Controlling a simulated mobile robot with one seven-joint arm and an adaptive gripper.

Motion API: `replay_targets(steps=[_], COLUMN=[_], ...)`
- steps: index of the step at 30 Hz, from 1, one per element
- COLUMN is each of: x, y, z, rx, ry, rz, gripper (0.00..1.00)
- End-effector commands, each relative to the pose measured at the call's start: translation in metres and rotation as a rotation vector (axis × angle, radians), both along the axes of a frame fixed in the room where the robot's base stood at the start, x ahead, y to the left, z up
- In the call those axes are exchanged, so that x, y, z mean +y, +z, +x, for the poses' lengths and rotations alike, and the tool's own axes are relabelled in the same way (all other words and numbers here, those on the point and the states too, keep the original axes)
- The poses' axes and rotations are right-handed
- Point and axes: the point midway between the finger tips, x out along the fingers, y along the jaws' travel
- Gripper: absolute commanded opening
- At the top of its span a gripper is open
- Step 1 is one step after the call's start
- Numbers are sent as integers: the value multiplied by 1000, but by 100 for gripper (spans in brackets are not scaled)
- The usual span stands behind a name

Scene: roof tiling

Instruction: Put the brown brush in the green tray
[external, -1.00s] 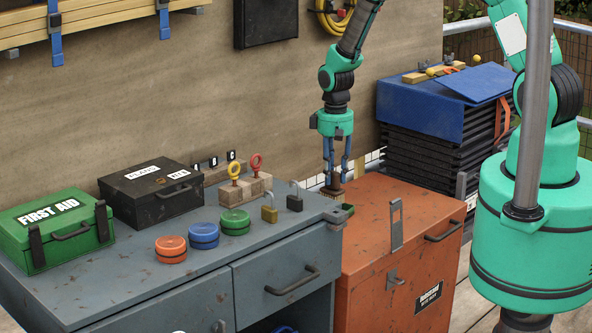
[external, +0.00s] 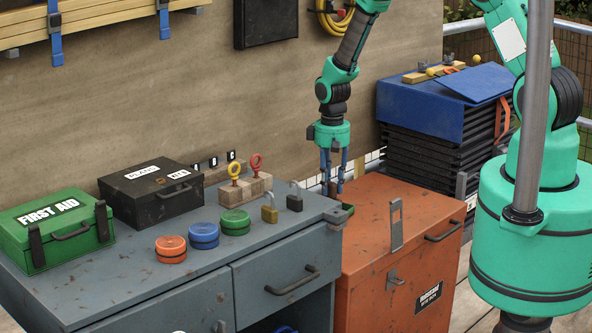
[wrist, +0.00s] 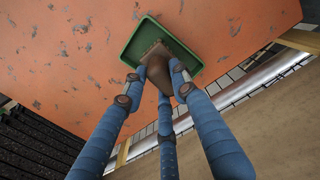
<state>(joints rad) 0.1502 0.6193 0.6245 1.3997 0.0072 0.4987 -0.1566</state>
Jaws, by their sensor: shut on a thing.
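The brown brush (wrist: 159,74) is between the fingers of my gripper (wrist: 155,84), which is shut on its handle. The brush's wider head points away from the wrist, toward the green tray (wrist: 137,38). In the wrist view the head overlaps the tray's floor; whether it touches the floor I cannot tell. In the external view my gripper (external: 334,182) points down at the back left of the orange chest, and the tray (external: 348,208) is partly hidden there behind the grey cabinet's corner.
The tray sits on the orange chest (external: 390,200), whose lid is otherwise mostly clear. The grey cabinet (external: 120,275) stands to its left with padlocks (external: 270,214), round tins (external: 204,236) and boxes. The wall (external: 200,100) is close behind.

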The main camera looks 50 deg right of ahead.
Motion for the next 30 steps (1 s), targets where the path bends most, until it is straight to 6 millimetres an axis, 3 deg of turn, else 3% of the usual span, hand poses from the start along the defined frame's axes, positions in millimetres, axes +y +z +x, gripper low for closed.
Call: replay_targets(steps=[11, 12, 14, 30], x=[0, 0, 0, 0], y=[-3, -2, -2, 8], z=[0, 0, 0, 1], rx=[0, 0, 0, -1], ry=[0, 0, 0, 0], rz=[0, 0, 0, 0], gripper=[0, 33, 45, 46])
